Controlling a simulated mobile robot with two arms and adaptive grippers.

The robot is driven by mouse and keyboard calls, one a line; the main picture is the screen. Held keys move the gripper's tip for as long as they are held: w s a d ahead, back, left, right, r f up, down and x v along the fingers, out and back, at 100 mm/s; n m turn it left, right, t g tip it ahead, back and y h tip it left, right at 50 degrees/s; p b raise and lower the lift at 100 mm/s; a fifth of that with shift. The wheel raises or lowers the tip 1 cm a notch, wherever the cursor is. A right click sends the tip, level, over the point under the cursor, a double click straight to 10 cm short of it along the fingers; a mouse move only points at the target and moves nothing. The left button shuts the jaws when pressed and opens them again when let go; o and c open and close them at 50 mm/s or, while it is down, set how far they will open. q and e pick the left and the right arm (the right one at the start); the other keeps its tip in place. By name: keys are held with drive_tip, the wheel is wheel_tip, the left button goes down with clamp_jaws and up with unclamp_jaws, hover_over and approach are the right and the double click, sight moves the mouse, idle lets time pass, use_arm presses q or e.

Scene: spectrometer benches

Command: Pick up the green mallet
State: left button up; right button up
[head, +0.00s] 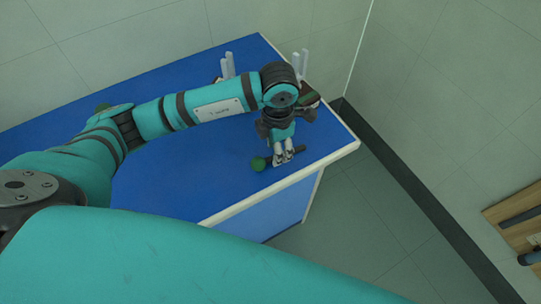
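The green mallet (259,163) lies near the front right edge of the blue bench top. Its round green head points left and its dark handle runs to the right. My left gripper (283,160) points down at the handle, just right of the head. Its fingers are close together at the handle and cover part of it. I cannot tell whether they are closed on it. My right gripper is not in view.
The blue bench (170,190) has a pale edge. White uprights (228,65) and a partly hidden dark object (308,96) stand behind my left wrist. A wooden rack (520,225) is at far right. Floor beside the bench is clear.

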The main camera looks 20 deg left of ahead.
use_arm(q)
drive_tip(key=shift+a+f+p, duration=0.15)
drive_tip(key=shift+f+p, duration=0.2)
drive_tip(key=shift+f, duration=1.4)
clamp_jaws()
